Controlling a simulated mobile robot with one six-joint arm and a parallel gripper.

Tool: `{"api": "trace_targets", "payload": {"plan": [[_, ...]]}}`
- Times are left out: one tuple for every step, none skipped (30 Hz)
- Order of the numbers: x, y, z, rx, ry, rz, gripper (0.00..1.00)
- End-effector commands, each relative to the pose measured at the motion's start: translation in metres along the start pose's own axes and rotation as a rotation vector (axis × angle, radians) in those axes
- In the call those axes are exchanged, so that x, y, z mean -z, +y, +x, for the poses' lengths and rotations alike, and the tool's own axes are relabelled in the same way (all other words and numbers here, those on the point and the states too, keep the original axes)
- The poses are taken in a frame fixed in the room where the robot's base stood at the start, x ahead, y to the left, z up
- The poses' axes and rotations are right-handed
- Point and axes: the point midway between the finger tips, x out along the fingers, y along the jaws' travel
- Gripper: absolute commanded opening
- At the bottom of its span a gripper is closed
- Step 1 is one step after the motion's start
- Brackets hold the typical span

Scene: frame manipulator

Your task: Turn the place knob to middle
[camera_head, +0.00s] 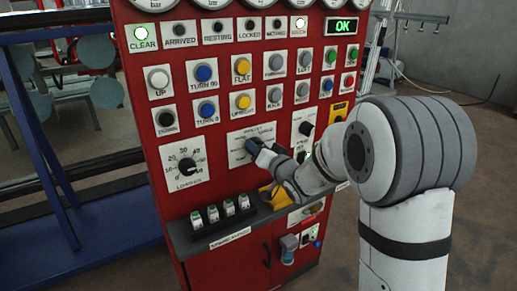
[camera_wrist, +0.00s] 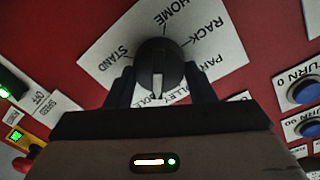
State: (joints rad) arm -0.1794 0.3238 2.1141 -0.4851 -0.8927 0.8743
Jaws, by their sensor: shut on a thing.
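The knob (camera_wrist: 160,62) is round and black with a pale pointer mark, on a white label plate (camera_wrist: 105,50) on the red panel. In the wrist view the plate reads STAND, HOME, RACK and words partly hidden. The pale mark points toward the bottom of the picture, toward partly covered words. My gripper (camera_wrist: 157,76) has one dark finger on each side of the knob and is shut on it. In the head view my gripper (camera_head: 258,150) reaches the plate (camera_head: 238,155) at mid panel and hides the knob.
Round buttons (camera_head: 243,66) fill the panel above. Another knob (camera_head: 187,165) with a numbered dial is at left. A ledge (camera_head: 190,243) with several small switches (camera_head: 213,213) juts out below. A blue frame (camera_head: 40,140) stands left.

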Motion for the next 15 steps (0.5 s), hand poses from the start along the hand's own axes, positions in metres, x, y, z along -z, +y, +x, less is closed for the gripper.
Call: {"api": "trace_targets", "payload": {"plan": [[-0.0010,-0.0004,0.0000,0.001,-0.004,0.021,0.26],[-0.0010,-0.0003,0.0000,0.001,-0.005,0.033,0.26],[-0.0011,-0.0003,0.0000,0.001,-0.006,0.048,0.26],[-0.0011,-0.0002,0.0000,0.001,-0.007,0.057,0.26],[-0.0012,-0.0001,0.0000,0.001,-0.007,0.066,0.26],[-0.0013,-0.0001,0.0001,0.001,-0.008,0.077,0.26],[-0.0013,0.0000,0.0001,0.001,-0.008,0.083,0.26],[-0.0014,0.0000,0.0001,0.001,-0.008,0.088,0.26],[-0.0015,0.0001,0.0001,0.001,-0.009,0.094,0.26],[-0.0015,0.0001,0.0001,0.001,-0.009,0.098,0.26],[-0.0016,0.0001,0.0001,0.001,-0.009,0.101,0.26],[-0.0016,0.0002,0.0001,0.001,-0.009,0.104,0.26],[-0.0017,0.0002,0.0001,0.001,-0.010,0.105,0.26],[-0.0017,0.0002,0.0001,0.001,-0.010,0.106,0.26],[-0.0018,0.0002,0.0001,0.001,-0.010,0.106,0.26]]}}
